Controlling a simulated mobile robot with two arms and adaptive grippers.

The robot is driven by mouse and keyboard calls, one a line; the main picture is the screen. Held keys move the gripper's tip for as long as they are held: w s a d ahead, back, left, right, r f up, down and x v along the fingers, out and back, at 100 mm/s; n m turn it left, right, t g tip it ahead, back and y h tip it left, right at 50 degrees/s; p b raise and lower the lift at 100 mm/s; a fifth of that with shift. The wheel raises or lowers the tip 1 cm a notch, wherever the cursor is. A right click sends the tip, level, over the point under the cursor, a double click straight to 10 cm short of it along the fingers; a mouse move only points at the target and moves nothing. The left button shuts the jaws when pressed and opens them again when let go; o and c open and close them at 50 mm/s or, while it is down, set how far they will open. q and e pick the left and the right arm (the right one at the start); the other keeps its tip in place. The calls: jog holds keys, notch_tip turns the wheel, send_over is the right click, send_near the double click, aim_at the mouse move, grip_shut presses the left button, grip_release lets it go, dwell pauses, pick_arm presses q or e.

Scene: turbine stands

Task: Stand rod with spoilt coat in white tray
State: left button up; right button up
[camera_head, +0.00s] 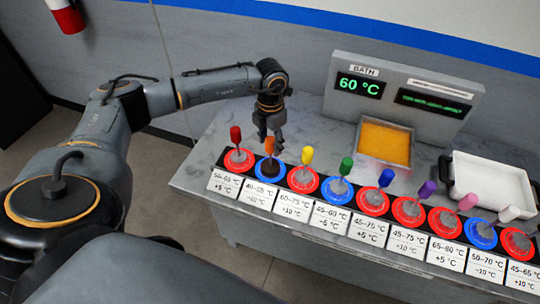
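A row of rods with coloured handles stands in red- and blue-ringed seats along the bench. The orange-handled rod (269,146) is at the second seat from the left. That seat (268,169) looks dark brown in the middle, where the others look grey. My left gripper (270,141) points down at the orange handle, with its fingers close around or beside it. Whether they grip it is too small to tell. The white tray (490,183) is at the right and looks empty. My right gripper is out of view.
A bath unit (400,98) reading 60 °C stands at the back, with an orange-filled basin (384,143) in front. The red-handled rod (236,135) and yellow-handled rod (307,156) flank my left gripper. Label cards (294,205) line the front edge.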

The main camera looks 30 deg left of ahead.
pick_arm(q)
grip_shut()
jog(key=shift+r+p, duration=0.4)
jog(key=shift+r, duration=0.3)
jog(key=shift+r+p, duration=0.5)
jog(key=shift+r, duration=0.35)
